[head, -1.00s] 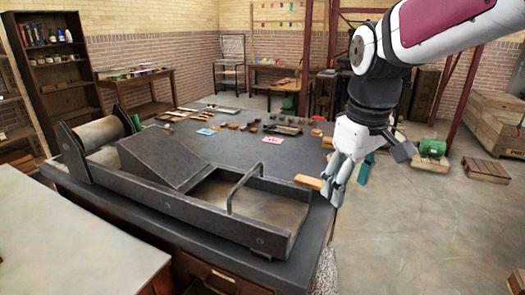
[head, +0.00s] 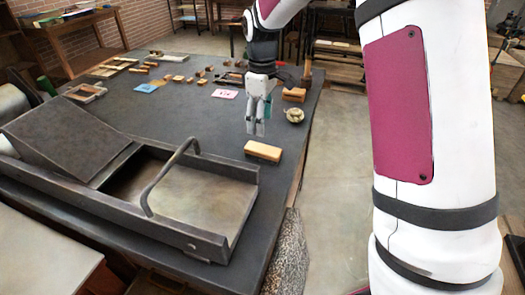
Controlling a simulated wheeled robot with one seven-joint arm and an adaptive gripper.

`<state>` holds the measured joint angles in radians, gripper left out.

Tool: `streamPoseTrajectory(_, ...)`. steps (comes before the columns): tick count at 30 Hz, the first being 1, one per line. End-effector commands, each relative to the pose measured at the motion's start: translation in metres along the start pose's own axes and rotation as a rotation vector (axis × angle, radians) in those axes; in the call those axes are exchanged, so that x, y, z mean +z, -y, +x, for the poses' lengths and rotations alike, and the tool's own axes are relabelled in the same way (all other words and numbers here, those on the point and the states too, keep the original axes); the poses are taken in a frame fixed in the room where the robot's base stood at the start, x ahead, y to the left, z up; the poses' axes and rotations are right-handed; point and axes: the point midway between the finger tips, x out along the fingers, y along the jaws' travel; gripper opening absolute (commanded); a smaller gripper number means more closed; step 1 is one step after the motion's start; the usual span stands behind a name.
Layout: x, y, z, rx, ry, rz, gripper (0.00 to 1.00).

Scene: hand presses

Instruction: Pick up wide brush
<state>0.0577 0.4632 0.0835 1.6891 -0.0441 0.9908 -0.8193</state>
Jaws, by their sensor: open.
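A tan, block-shaped wooden piece (head: 263,151), which looks like the wide brush, lies on the dark table top just right of the press bed. My gripper (head: 256,130) hangs fingers down above the table, just behind and slightly left of this piece in the head view. The gripper is open and empty. A clear gap shows between the fingertips and the piece. Bristles cannot be made out.
The hand press (head: 225,228) with its raised bar handle (head: 168,175) fills the left front. A pale round item (head: 294,115) and orange-brown blocks (head: 294,95) lie behind right. A pink card (head: 225,94) lies behind left. Floor is clear right of the table.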

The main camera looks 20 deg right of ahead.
Motion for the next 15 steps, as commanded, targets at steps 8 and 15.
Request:
streamPoseTrajectory(8,0.001,0.0,0.048,-0.002,0.002,0.001,0.6)
streamPoseTrajectory(15,0.002,0.001,0.063,-0.001,0.002,0.001,0.6)
